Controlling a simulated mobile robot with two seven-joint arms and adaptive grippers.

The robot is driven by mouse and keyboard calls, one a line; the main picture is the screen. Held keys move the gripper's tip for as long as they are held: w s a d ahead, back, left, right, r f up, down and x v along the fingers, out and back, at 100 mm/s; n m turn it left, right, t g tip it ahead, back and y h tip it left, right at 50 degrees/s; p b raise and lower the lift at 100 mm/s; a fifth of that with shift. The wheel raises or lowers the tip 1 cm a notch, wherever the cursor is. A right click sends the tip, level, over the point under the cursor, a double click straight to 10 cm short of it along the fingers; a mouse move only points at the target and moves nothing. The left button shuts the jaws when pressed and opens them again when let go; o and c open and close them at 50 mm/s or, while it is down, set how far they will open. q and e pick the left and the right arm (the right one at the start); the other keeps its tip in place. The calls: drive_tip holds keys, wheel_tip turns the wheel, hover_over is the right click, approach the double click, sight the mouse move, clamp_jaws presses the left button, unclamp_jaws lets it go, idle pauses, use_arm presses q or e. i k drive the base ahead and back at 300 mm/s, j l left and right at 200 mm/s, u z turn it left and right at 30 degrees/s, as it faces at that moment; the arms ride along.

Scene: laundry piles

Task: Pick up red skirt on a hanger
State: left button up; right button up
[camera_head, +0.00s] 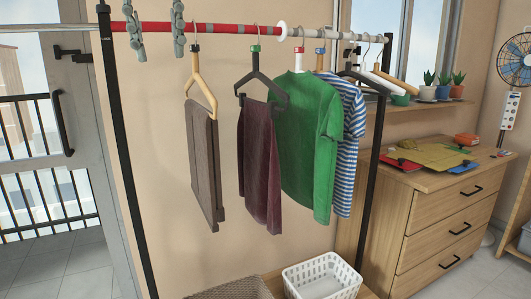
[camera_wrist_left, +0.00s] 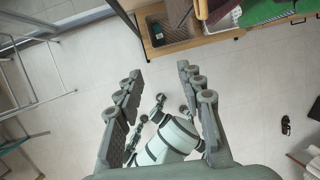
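The dark red skirt (camera_head: 260,165) hangs from a black hanger (camera_head: 262,86) with a green band at its neck, on the rail. It hangs between brown trousers and a green shirt. My left gripper (camera_head: 157,30) is at the rail's upper left, with its two fingers wide apart and nothing between them but rail and wall. It is left of the trousers' hanger and apart from the skirt. In the left wrist view the open fingers (camera_wrist_left: 160,100) show empty, with the skirt (camera_wrist_left: 217,10) cut off at the top. My right gripper is not visible.
Brown trousers (camera_head: 203,160) on a wooden hanger hang between my left gripper and the skirt. A green shirt (camera_head: 308,135) and a striped shirt (camera_head: 350,140) hang close on its right. A white basket (camera_head: 322,278) stands below; a wooden dresser (camera_head: 425,215) stands right.

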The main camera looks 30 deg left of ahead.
sight(259, 171)
drive_tip(key=i, duration=1.25)
